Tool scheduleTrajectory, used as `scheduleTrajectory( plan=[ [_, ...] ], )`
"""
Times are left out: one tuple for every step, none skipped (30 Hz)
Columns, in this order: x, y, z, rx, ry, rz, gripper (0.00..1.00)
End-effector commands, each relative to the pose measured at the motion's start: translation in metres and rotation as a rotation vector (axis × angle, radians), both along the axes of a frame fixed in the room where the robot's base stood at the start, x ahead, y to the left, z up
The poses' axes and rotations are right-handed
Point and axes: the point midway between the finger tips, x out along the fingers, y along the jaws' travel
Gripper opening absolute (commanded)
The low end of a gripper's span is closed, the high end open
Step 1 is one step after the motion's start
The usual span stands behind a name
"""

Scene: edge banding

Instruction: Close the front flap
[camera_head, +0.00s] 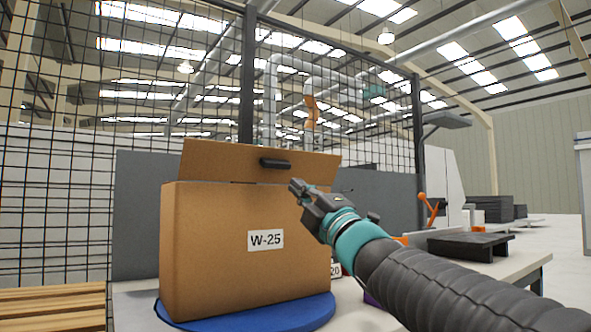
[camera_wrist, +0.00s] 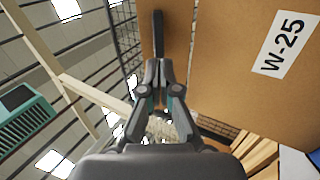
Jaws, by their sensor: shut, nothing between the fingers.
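A brown cardboard box (camera_head: 215,245) with a W-25 label (camera_head: 265,240) stands upright on a blue round base. A cardboard flap (camera_head: 220,160) with a black handle-like piece (camera_head: 275,163) stands up above its top edge; I cannot tell which edge it hinges on. In the wrist view the box front (camera_wrist: 235,75) fills the right side, with the flap (camera_wrist: 178,35) as a narrow strip left of it. My gripper (camera_head: 294,187) is shut and empty, near the box's upper right corner. It also shows in the wrist view (camera_wrist: 160,64). Contact with the box cannot be told.
The blue base (camera_head: 320,308) sits on a pale table. A wire mesh fence (camera_head: 60,200) and grey panels stand behind the box. A wooden pallet (camera_head: 50,305) is at lower left. A black tray-like block (camera_head: 470,245) sits on the table at right. Air above the flap is open.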

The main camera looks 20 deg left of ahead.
Motion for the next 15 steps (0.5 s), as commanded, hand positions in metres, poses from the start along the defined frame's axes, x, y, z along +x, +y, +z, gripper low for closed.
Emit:
scheduleTrajectory(
  plan=[
    [0.006,0.008,0.007,-0.001,0.001,0.001,0.00],
    [0.009,0.011,0.010,-0.001,0.001,0.001,0.00],
    [0.013,0.016,0.014,0.001,0.001,0.002,0.00],
    [0.016,0.020,0.016,0.000,0.002,0.002,0.00],
    [0.019,0.023,0.018,0.000,0.002,0.001,0.00],
    [0.023,0.027,0.022,0.000,0.001,0.000,0.00],
    [0.025,0.030,0.024,0.000,0.001,0.000,0.00],
    [0.028,0.033,0.026,0.000,0.001,0.000,0.00],
    [0.030,0.036,0.029,0.000,0.001,0.000,0.00],
    [0.032,0.039,0.030,0.000,0.001,0.000,0.00],
    [0.034,0.041,0.031,0.000,0.003,0.000,0.00],
    [0.036,0.043,0.033,0.000,0.002,0.000,0.00],
    [0.037,0.044,0.034,0.000,0.002,0.000,0.00],
    [0.038,0.045,0.035,0.000,0.002,0.000,0.00],
    [0.039,0.046,0.035,0.000,0.002,0.000,0.00]
  ],
)
